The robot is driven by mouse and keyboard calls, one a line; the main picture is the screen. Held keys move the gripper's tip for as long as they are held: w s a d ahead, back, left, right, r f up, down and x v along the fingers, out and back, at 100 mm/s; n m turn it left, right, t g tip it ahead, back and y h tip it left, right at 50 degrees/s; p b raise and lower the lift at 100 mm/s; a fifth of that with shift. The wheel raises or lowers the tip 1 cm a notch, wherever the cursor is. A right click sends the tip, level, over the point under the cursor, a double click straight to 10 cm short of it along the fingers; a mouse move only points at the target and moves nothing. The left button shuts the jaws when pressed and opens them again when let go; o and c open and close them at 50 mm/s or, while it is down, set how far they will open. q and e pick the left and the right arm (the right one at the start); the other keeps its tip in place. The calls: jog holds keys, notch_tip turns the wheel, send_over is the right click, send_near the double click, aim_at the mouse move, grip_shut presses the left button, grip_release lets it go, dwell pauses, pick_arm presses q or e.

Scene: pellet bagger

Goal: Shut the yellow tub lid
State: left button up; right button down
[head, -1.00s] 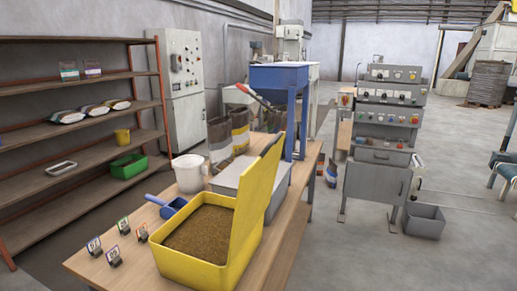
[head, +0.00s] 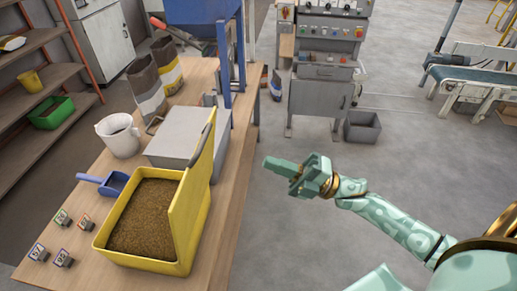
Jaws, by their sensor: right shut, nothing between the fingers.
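The yellow tub (head: 142,262) stands on the wooden table, filled with brown pellets (head: 145,215). Its yellow lid (head: 192,190) is open, standing up along the tub's right side. My right gripper (head: 270,163) is shut and empty. In the picture it is to the right of the lid, past the table's right edge and apart from the lid. My left gripper is not in view.
A grey box (head: 172,146) stands right behind the tub. A blue scoop (head: 108,183), a white jug (head: 119,135) and small tag stands (head: 62,258) are to its left. A blue hopper frame (head: 224,60) rises behind. The floor right of the table (head: 255,235) is clear.

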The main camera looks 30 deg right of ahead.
jog(key=p+x, duration=0.3)
jog(key=x, duration=0.9)
jog(key=shift+a+p, duration=0.25)
jog(key=shift+p, duration=0.15)
jog(key=shift+r, duration=0.1)
